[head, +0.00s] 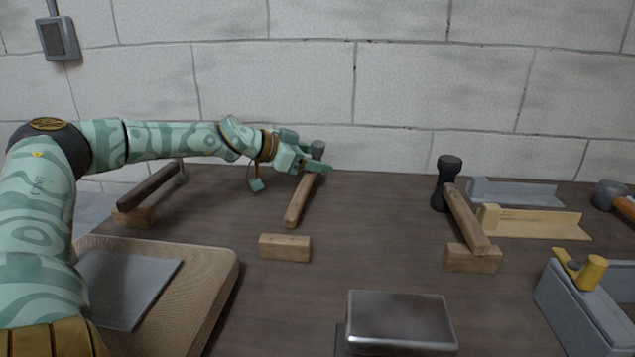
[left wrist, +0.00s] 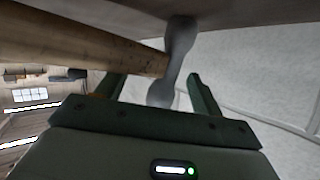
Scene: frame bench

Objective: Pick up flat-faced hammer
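A hammer with a light wooden handle (head: 299,200) and a grey metal head (head: 317,150) is at the back, left of the table's middle. In the left wrist view its head (left wrist: 180,50) is waisted with flared ends, and its handle (left wrist: 80,45) comes in from the left. My left gripper (head: 316,167) is at the hammer's head end. In the left wrist view the two fingers (left wrist: 158,90) are spread, with the lower part of the head between them and gaps showing. Whether a finger touches it I cannot tell. My right gripper is out of view.
A wooden block (head: 285,247) lies in front of the handle. Other hammers are a dark-handled one (head: 150,186) at left, a black-headed one (head: 464,215) at right and an orange-handled one (head: 624,207) far right. A metal box (head: 400,318) and wooden board (head: 215,265) are in front.

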